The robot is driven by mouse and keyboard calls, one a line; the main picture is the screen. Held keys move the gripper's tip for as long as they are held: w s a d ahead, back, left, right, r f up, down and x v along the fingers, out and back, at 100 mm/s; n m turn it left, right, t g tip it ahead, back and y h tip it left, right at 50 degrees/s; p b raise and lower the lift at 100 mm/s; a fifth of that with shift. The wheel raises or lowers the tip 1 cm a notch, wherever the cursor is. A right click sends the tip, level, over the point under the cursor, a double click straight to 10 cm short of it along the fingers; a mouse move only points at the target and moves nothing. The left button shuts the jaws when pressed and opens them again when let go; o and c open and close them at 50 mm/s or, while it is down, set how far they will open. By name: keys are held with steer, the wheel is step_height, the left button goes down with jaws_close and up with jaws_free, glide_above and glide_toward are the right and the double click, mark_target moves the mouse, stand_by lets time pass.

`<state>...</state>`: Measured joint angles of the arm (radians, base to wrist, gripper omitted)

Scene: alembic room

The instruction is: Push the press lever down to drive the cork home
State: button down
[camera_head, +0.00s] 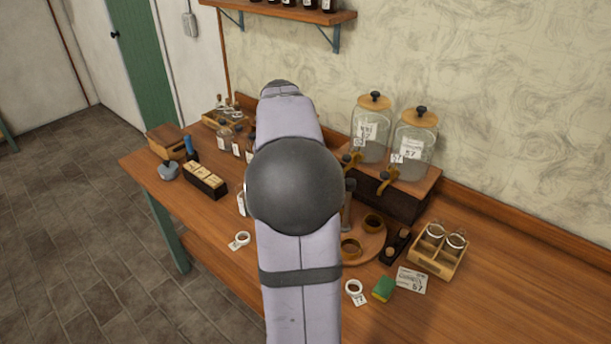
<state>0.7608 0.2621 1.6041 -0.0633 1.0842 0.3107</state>
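My own arm fills the middle of the head view and covers the centre of the bench. My gripper is not visible. I cannot make out the press lever or the cork; the arm may hide them. A grey upright post (347,207) shows just right of my arm's dark joint, but I cannot tell whether it belongs to the press.
Two glass jars with taps, left (372,130) and right (414,147), stand on a wooden stand (390,198) at the back. A wooden rack (439,251), green sponge (383,289) and tape roll (354,288) lie right. A block tray (205,180) and small bottles (225,137) stand left. The front-right bench (500,310) is clear.

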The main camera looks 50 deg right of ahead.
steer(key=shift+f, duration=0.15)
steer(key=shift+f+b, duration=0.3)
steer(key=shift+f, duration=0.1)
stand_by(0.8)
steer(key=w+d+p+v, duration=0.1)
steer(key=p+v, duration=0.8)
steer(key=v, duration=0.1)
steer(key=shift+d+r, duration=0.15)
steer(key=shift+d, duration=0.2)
